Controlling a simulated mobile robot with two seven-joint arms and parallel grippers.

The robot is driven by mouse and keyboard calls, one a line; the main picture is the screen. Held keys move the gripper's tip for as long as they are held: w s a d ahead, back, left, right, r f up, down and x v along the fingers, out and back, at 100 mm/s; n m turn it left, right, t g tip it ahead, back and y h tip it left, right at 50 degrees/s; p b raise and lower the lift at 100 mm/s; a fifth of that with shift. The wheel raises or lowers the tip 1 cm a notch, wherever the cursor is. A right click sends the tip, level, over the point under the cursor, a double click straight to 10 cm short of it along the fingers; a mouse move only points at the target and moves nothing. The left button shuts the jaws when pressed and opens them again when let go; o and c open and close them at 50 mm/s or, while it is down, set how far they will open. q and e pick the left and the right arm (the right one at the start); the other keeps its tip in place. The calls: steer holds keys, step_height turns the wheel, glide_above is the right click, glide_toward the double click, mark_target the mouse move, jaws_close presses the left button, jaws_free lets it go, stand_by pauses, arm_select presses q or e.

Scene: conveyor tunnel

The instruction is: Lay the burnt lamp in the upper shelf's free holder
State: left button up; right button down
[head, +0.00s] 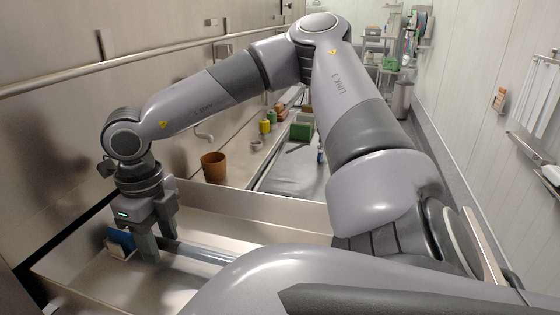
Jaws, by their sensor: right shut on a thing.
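My right gripper (157,240) points down at the left of the head view, over a shallow steel tray (85,262). Its fingers are shut on a pale grey-blue tube, which I take to be the burnt lamp (205,252). The tube runs right from the fingers, roughly level, until my own arm hides its far end. I cannot tell whether it touches the tray floor. A small blue piece with a pale block (120,241) sits just left of the fingers. I cannot make out the upper shelf or its free holder. My left gripper does not show.
Behind the tray's back wall (250,207) stand a brown pot (214,167), a green crate (301,131) and small yellow and green containers. A rail (110,68) runs along the left wall. My arm crosses the middle and right of the view.

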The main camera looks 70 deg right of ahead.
steer(key=shift+r, duration=1.25)
steer(key=shift+r+p, duration=0.9)
steer(key=shift+r, duration=0.9)
